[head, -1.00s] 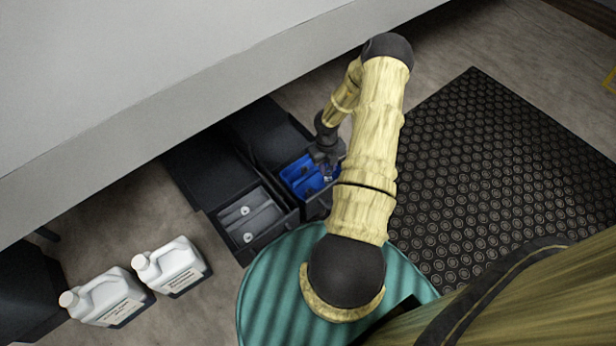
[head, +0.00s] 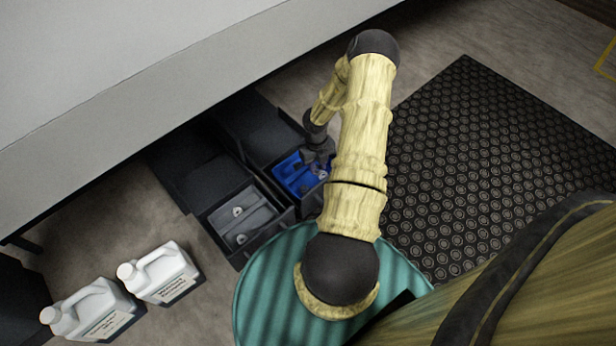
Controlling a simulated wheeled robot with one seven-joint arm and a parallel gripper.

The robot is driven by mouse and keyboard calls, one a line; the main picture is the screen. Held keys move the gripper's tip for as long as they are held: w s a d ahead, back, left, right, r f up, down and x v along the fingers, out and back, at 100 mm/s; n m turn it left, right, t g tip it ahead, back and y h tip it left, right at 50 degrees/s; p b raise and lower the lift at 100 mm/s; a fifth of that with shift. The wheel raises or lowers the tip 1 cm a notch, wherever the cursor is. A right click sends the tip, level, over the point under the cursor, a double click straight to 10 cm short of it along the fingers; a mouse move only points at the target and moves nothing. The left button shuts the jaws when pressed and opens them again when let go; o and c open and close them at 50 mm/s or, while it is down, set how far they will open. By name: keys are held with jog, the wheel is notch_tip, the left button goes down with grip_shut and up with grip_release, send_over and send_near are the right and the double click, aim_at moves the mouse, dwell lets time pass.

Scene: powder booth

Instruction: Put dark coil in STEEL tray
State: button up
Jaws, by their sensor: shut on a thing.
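My gripper (head: 319,169) points down at the right part of a blue-lined tray (head: 290,172) in a dark open drawer or bin. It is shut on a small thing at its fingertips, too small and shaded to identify. I cannot make out the dark coil for certain. To the left of the blue tray is a grey, metal-looking tray (head: 258,219), which may be the steel one, in a similar dark bin. A pale ring (head: 238,211) and another (head: 241,238) lie in the grey tray. My forearm hides the area right of the blue tray.
A large pale grey slab (head: 150,80) overhangs the bins from behind. A teal ribbed round top (head: 275,290) stands close in front of them. Two white jugs (head: 165,272) (head: 95,312) are on the floor at left. A black studded mat (head: 470,170) lies at right.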

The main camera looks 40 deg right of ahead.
notch_tip(320, 180, down, 6)
jog(key=b, duration=0.3)
jog(key=shift+f+b, duration=0.1)
jog(key=shift+b, duration=0.3)
jog(key=shift+f+b, duration=1.35)
jog(key=shift+f, duration=0.5)
jog(key=shift+f, duration=0.1)
jog(key=o, duration=0.7)
jog(key=shift+c, duration=0.2)
jog(key=r+p, duration=0.2)
jog(key=r, duration=0.2)
jog(key=r+p, duration=0.3)
jog(key=r, duration=0.1)
jog(key=w+r+p, duration=0.1)
jog(key=r+p, duration=0.2)
jog(key=r, duration=0.1)
jog(key=shift+w+r, duration=0.1)
